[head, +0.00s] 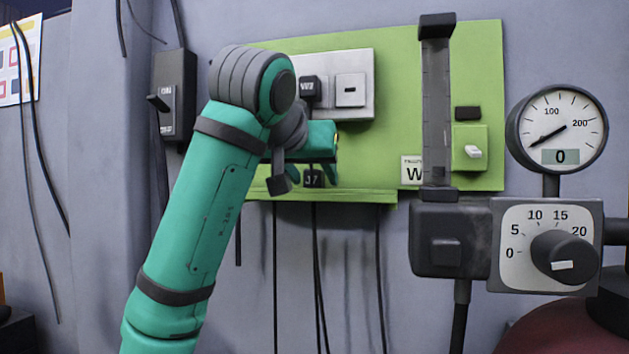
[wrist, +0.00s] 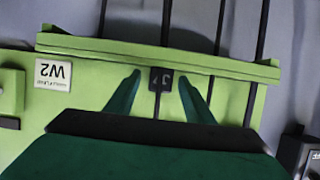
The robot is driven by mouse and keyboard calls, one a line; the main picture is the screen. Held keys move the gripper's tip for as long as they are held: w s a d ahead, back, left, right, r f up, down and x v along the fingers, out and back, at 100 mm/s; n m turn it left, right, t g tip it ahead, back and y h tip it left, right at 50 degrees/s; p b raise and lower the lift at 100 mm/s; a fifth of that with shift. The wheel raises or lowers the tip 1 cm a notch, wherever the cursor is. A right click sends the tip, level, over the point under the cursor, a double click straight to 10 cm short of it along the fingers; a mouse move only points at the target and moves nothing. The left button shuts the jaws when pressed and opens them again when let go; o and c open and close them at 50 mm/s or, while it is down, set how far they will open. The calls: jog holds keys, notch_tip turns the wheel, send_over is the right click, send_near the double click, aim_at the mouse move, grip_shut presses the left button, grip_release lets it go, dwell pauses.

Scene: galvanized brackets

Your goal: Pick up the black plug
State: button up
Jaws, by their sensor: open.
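A black plug (head: 310,89) with pale markings sits at the left side of the grey socket plate (head: 360,112) in the head view. Below it, a small black block with a pale number (head: 314,179) hangs on a dark cable. I cannot tell whether this block is a second plug or a cable tag. It also shows in the wrist view (wrist: 161,79), between my two green fingers. My gripper (head: 312,171) is open, with a finger on either side of the block and a gap to each. It also shows in the wrist view (wrist: 160,88). The wrist view hides the upper plug.
The green board (head: 400,70) has a ledge (head: 350,196) along its bottom, with several cables hanging below. A gauge (head: 557,128) and dial panel (head: 545,245) stand further right.

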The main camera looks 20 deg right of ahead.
jog(key=c, duration=1.1)
jog(key=shift+o, duration=0.2)
jog(key=shift+r, duration=0.1)
jog(key=shift+r, duration=0.4)
notch_tip(320, 180, up, 2)
jog(key=shift+r, duration=0.2)
jog(key=s+r, duration=1.1)
jog(key=s, duration=0.3)
jog(key=shift+d+r, duration=0.35)
jog(key=shift+d, duration=0.05)
